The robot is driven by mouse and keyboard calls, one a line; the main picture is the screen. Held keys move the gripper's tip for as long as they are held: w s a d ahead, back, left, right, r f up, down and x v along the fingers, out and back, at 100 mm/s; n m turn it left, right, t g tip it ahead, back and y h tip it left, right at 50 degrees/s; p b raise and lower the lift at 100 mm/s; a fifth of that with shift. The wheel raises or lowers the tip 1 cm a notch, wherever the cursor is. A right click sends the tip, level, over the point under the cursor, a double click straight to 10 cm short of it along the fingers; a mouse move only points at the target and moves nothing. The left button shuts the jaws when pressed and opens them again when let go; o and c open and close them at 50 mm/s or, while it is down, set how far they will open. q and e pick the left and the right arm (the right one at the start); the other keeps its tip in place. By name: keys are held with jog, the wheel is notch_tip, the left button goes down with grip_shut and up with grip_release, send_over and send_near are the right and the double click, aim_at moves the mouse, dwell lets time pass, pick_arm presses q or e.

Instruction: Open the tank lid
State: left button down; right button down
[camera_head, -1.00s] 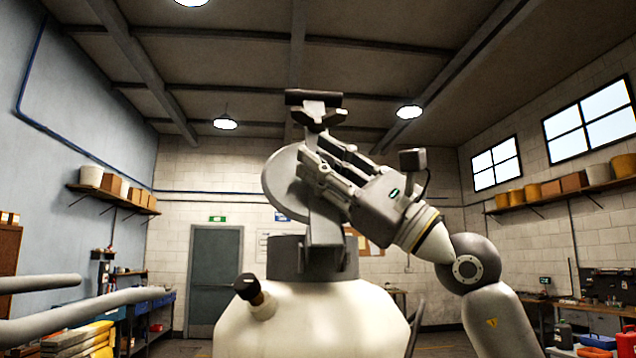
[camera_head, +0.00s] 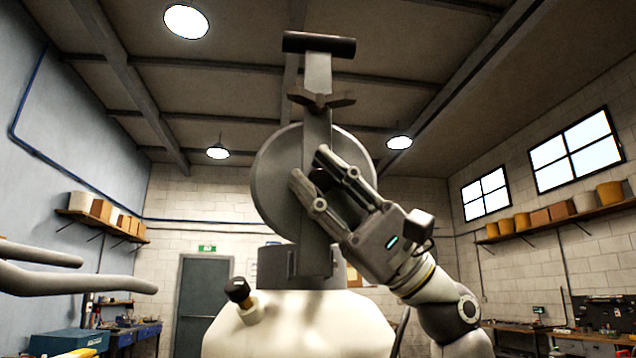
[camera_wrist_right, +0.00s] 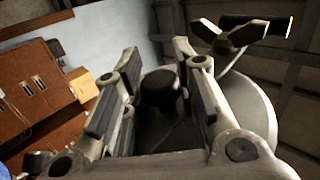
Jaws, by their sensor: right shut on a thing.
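The tank (camera_head: 300,325) is a pale cream body with a grey neck (camera_head: 272,265) on top. The round grey tank lid (camera_head: 272,185) stands raised on edge above the neck, with a flat grey bar (camera_head: 317,230) across it. The bar carries a winged piece (camera_head: 320,100) and a dark T-handle (camera_head: 318,44) at its top. My right gripper (camera_head: 310,165) is at the lid, its fingers either side of a dark knob. The right wrist view shows this knob (camera_wrist_right: 160,90) between the fingers; the contact is partly hidden. My left gripper is not in view.
A dark-capped fitting (camera_head: 238,290) sticks up from the tank's left shoulder. Grey bent tubes (camera_head: 80,280) reach in from the left. Shelves, workbenches and a door (camera_head: 203,295) stand farther back. The space above the lid is clear up to the ceiling.

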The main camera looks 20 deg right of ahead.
jog(key=shift+s+a+f, duration=0.15)
jog(key=shift+s+f, duration=0.05)
jog(key=shift+f, duration=0.2)
jog(key=shift+f, duration=0.1)
jog(key=c, duration=1.2)
grip_release()
jog(key=shift+s, duration=0.1)
jog(key=shift+o, duration=0.2)
jog(key=v, duration=1.2)
